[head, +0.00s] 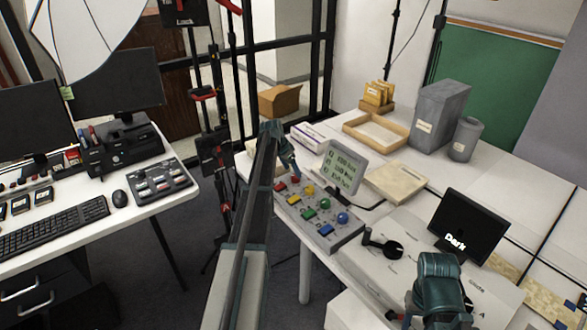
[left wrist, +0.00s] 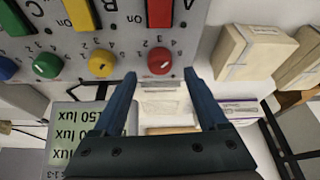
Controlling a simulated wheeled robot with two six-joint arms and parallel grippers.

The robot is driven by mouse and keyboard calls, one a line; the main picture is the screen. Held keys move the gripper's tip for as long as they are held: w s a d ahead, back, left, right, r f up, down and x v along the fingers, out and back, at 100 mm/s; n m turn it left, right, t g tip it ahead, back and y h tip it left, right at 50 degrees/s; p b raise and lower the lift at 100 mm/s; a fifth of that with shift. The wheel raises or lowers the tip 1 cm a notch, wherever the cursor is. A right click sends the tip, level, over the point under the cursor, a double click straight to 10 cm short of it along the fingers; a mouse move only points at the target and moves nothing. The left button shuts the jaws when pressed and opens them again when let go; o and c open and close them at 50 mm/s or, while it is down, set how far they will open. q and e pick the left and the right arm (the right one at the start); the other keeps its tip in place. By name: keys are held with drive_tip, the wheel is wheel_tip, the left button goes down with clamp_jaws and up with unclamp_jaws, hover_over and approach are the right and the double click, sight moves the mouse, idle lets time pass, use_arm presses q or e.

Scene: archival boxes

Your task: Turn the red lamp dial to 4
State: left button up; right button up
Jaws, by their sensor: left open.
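The red lamp dial (head: 295,179) is a small round knob at the far end of a grey control panel (head: 346,238). In the left wrist view the red dial (left wrist: 160,61) carries a white mark and has small printed numbers around it; the exact setting is too small to read. My left gripper (head: 289,166) is open and empty. In the left wrist view its two fingertips (left wrist: 161,74) lie either side of the dial in the picture; I cannot tell whether they touch it. My right arm's teal wrist (head: 438,282) shows at the lower right, its fingers not distinguishable.
Yellow (head: 310,190), green (head: 326,203) and blue (head: 342,218) dials line the panel, beside coloured switches. A lux display (head: 344,167) stands close behind them. A black lever (head: 382,245), a dark screen (head: 467,226) and a flat beige box (head: 396,181) are nearby.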

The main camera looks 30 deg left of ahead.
use_arm(q)
drive_tip(key=p+v, duration=0.7)
drive_tip(key=v, duration=0.2)
drive_tip(key=shift+r+p, duration=0.3)
drive_tip(key=shift+p, duration=0.05)
drive_tip(key=s+d+g, duration=0.1)
drive_tip(key=s+d, duration=0.2)
drive_tip(key=d, duration=0.6)
drive_tip(key=s+d+g, duration=0.1)
drive_tip(key=s+d, duration=0.1)
drive_tip(key=d, duration=0.8)
drive_tip(key=s+d+f+g+y, duration=0.1)
drive_tip(key=s+d+g+y, duration=0.1)
drive_tip(key=s+d, duration=2.4)
drive_tip(key=shift+s+d+f+g+y, duration=0.3)
drive_tip(key=shift+s+g+y, duration=0.1)
drive_tip(key=shift+s, duration=0.45)
